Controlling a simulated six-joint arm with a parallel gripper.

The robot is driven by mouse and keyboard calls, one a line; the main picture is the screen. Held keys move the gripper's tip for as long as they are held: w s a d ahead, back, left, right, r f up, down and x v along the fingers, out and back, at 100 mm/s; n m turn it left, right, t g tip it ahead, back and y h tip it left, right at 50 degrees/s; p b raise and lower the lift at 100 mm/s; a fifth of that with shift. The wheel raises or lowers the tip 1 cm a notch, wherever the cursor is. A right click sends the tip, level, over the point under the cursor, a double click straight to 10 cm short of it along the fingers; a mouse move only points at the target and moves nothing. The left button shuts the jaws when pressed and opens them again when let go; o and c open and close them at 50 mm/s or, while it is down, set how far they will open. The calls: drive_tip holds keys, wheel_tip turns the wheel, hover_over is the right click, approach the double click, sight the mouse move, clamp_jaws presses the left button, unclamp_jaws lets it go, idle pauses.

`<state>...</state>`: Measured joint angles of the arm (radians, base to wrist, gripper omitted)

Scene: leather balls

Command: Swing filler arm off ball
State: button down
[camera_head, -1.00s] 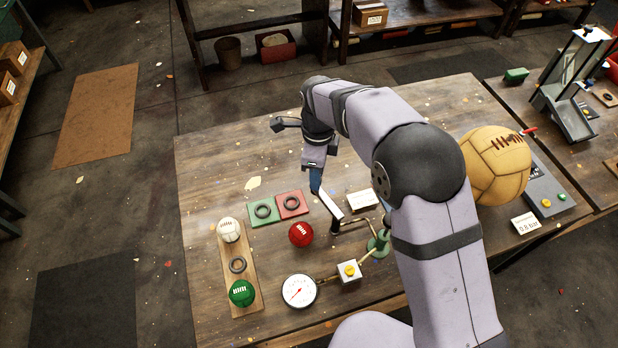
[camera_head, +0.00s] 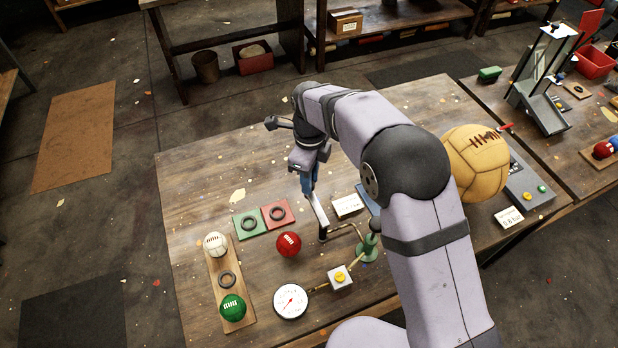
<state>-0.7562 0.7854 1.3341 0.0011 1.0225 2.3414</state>
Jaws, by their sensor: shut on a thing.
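The red leather ball (camera_head: 288,243) with white lacing sits on the bench, left of the filler. The filler arm (camera_head: 345,227) is a thin bent brass tube reaching left from a green post (camera_head: 368,246). My gripper (camera_head: 322,236) points down and is shut on the filler arm near its left end. The gripper partly hides that end. In the picture the gripper stands to the right of the red ball, with a small strip of bench showing between them.
A pressure gauge (camera_head: 291,301) and a yellow-button box (camera_head: 340,278) stand in front. Green (camera_head: 248,224) and red (camera_head: 278,214) pads lie behind the ball. A wooden rack (camera_head: 217,268) holds white and green balls. A large tan ball (camera_head: 476,163) stands right, behind my arm.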

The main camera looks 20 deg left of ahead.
drive_tip(key=c, duration=1.5)
unclamp_jaws()
drive_tip(key=shift+w+d, duration=0.1)
drive_tip(key=shift+r, duration=0.15)
drive_tip(key=shift+r+b, duration=1.25)
drive_tip(key=shift+r, duration=2.35)
drive_tip(key=d+f+n, duration=0.1)
drive_tip(key=d+n, duration=0.7)
drive_tip(key=d, duration=1.2)
drive_tip(key=s+d+f+n, duration=0.1)
drive_tip(key=s+d+n, duration=0.2)
drive_tip(key=s+d, duration=0.2)
drive_tip(key=s+d+f+n, duration=0.2)
drive_tip(key=s+d+n, duration=0.1)
drive_tip(key=s+d, duration=0.2)
drive_tip(key=s+d+f+n, duration=0.2)
drive_tip(key=s+d+n, duration=0.2)
drive_tip(key=s+d, duration=0.1)
drive_tip(key=shift+s+f, duration=0.15)
